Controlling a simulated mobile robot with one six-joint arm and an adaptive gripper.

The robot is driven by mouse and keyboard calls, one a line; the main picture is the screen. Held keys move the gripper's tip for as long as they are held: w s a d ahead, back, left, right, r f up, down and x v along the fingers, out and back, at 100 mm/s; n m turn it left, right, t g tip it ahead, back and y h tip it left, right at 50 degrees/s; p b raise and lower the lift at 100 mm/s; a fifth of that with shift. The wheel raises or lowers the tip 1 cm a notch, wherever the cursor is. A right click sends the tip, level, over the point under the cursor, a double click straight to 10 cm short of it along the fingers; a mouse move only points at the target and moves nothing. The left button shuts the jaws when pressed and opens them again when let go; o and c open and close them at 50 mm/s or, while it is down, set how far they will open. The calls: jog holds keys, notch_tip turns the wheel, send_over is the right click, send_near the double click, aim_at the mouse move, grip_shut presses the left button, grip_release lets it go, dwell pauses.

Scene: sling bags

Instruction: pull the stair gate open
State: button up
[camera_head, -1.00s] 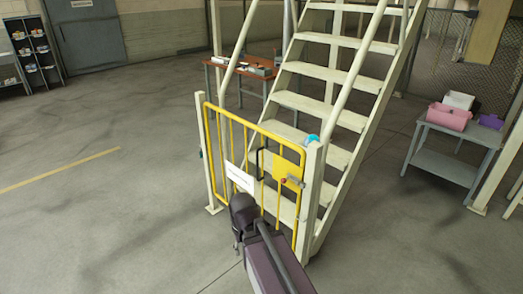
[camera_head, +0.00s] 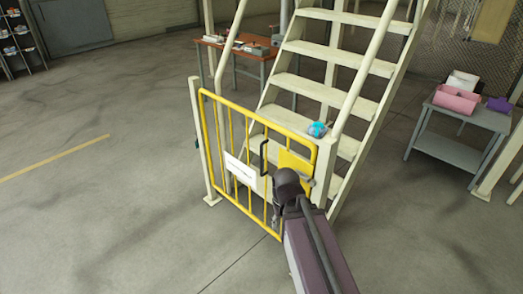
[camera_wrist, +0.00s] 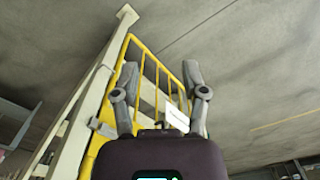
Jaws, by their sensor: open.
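The yellow stair gate (camera_head: 222,96) stands across the foot of the cream stairs (camera_head: 300,85), closed between two cream posts. It carries a white sign (camera_head: 240,170), a black handle (camera_head: 264,155) and a yellow plate (camera_head: 297,162) near the right post (camera_head: 326,160). My gripper (camera_head: 276,214) is in front of the gate's right half, below the handle; my wrist partly hides it and the plate. In the wrist view my gripper (camera_wrist: 162,80) is open and empty, its fingers apart, with the gate's yellow bars (camera_wrist: 150,72) beyond. Contact cannot be told.
A teal and blue item (camera_head: 317,129) is by the right post's top. A grey cart (camera_head: 455,150) with a pink bin (camera_head: 456,100) stands at right. A table (camera_head: 236,48) stands behind the stairs. The floor left of the gate is clear.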

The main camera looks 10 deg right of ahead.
jog(key=shift+w+d+f, duration=0.1)
jog(key=shift+w, duration=0.05)
jog(key=n+t+h+b, duration=1.25)
jog(key=n+b, duration=1.15)
jog(key=n, duration=0.3)
send_near(261, 151)
jog(key=shift+s+a+f+t, duration=0.2)
jog(key=shift+s+a+t, duration=0.15)
jog(key=shift+s+a, duration=0.8)
jog(key=shift+w+d, duration=0.1)
jog(key=shift+d, duration=0.05)
jog(key=x, duration=1.3)
jog(key=shift+w+d, duration=0.15)
jog(key=shift+f, duration=0.15)
